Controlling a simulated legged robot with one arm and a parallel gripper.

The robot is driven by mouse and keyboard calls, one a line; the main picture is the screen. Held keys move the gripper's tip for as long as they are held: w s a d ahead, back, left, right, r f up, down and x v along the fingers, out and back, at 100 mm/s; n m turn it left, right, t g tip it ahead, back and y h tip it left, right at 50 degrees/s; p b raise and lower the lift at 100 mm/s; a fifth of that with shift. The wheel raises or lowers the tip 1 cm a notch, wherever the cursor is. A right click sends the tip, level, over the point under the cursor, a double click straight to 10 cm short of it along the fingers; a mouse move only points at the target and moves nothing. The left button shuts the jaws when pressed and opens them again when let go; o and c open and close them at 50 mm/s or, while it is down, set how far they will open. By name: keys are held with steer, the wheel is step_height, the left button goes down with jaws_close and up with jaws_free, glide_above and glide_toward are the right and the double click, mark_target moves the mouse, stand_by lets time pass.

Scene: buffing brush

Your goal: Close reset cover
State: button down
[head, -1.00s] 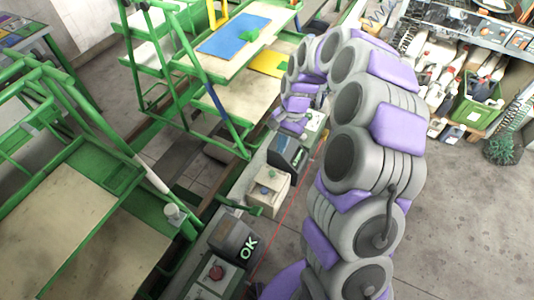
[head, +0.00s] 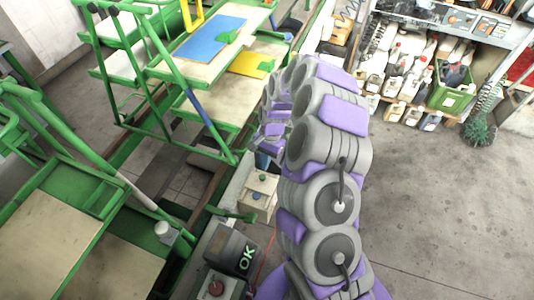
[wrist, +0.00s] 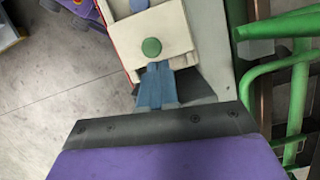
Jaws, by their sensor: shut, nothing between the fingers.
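A beige control box (head: 251,201) stands on the narrow bench, left of my arm in the head view. It has a green button (head: 262,177) and a blue button (head: 256,196). The box also shows in the wrist view (wrist: 168,25), with the green button (wrist: 151,47) close beyond my fingertips. My gripper (wrist: 158,68) is shut and empty, its two blue fingers together at the box's edge; I cannot tell whether they touch it. In the head view my arm hides most of the gripper. I cannot pick out the reset cover or its state for certain.
A dark box with a lit OK sign (head: 238,249) and a red button (head: 216,288) sit nearer on the bench. Green frames with shelves (head: 208,55) stand at left. A shelf with bottles and a green crate (head: 451,89) is at upper right. The floor at right is clear.

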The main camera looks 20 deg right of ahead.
mark_target(259, 190)
steer(key=shift+s+f, duration=0.15)
steer(key=shift+f, duration=0.5)
steer(key=shift+d+f, duration=0.2)
steer(key=shift+d, duration=0.45)
steer(key=shift+s+a, duration=0.3)
steer(key=shift+a, duration=0.4)
steer(key=s+a+p, duration=0.2)
steer(key=s+p, duration=0.1)
steer(key=shift+s+r, duration=0.15)
steer(key=shift+s, duration=0.05)
steer(key=shift+s+a+f+p, duration=0.2)
steer(key=shift+s+a+p, duration=0.15)
steer(key=shift+s, duration=0.1)
steer(key=shift+r, duration=0.1)
